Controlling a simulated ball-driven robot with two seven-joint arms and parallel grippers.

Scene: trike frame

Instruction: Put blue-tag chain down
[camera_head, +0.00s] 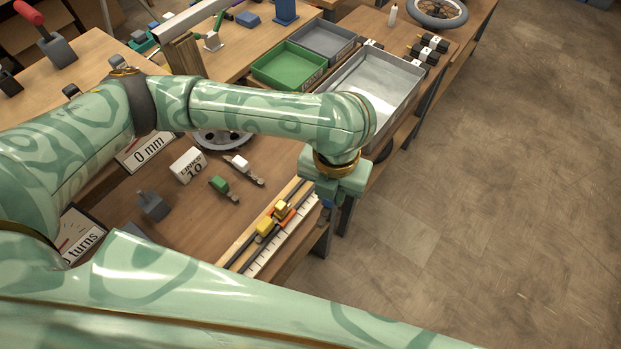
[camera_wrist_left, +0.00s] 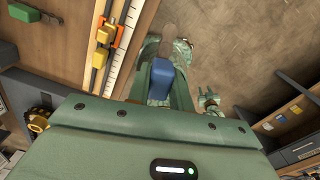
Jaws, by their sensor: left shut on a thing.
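My left gripper (camera_head: 328,199) hangs past the front right edge of the workbench in the head view, beside the ruled strip. It is shut on the blue tag (camera_wrist_left: 161,82) of the chain, seen between the fingers in the left wrist view. A dull brown-grey end (camera_wrist_left: 168,42) shows beyond the tag; the rest of the chain is hidden or too small to tell. In the head view only a bit of blue (camera_head: 327,203) shows under the gripper.
A wooden fixture with a white ruler (camera_head: 283,236) and yellow blocks (camera_head: 265,227) lies along the bench edge. Green-tag (camera_head: 218,184) and white-tag (camera_head: 240,162) pieces lie left of it, near a LINKS 10 sign (camera_head: 188,166). A grey tray (camera_head: 388,73) and green tray (camera_head: 287,68) stand behind.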

